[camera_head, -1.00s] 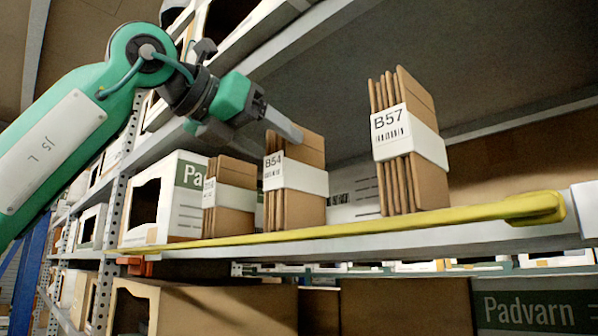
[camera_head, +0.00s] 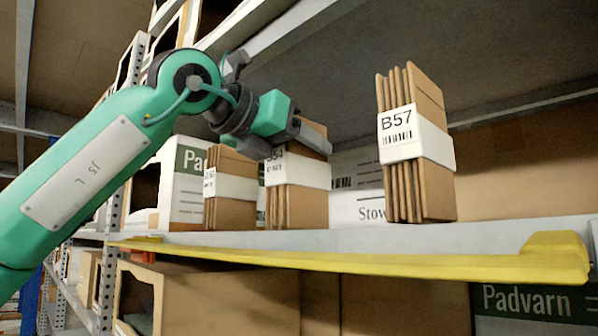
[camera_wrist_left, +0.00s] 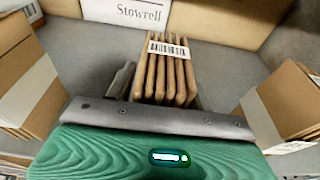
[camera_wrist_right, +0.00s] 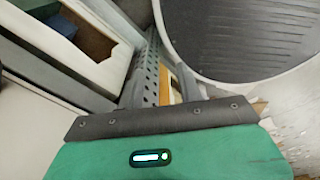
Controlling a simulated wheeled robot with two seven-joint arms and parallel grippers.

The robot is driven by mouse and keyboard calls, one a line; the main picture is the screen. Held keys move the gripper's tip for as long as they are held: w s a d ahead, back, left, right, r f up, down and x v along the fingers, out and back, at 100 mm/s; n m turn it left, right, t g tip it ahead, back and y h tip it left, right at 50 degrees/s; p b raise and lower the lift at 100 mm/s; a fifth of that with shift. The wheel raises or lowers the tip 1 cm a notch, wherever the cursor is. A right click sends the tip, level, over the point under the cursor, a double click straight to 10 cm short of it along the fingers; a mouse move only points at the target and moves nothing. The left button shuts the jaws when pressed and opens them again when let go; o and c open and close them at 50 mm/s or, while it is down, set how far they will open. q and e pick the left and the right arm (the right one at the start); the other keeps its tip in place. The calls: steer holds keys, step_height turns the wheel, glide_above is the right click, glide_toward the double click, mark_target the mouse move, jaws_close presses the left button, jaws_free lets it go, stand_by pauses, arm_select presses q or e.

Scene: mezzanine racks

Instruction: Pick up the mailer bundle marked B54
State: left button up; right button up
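The B54 mailer bundle (camera_head: 297,206) stands upright on the shelf, brown with a white label band. Its label is partly covered by my left gripper (camera_head: 312,136), which comes in from the left at the bundle's top. In the left wrist view the bundle's brown edges (camera_wrist_left: 163,76) lie between the fingers of my left gripper (camera_wrist_left: 158,92). The fingers look apart, and contact with the bundle cannot be told. In the right wrist view my right gripper (camera_wrist_right: 162,92) is open and empty, away from the bundles.
The B57 bundle (camera_head: 433,185) stands to the right and another bundle (camera_head: 235,212) close on the left. A yellow rail (camera_head: 370,264) runs along the shelf's front edge. A white Stowrell box (camera_wrist_left: 128,12) stands behind. An upright post (camera_wrist_right: 150,72) is near my right gripper.

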arm_select(q)
steer(key=c, duration=0.7)
steer(key=shift+r, duration=0.15)
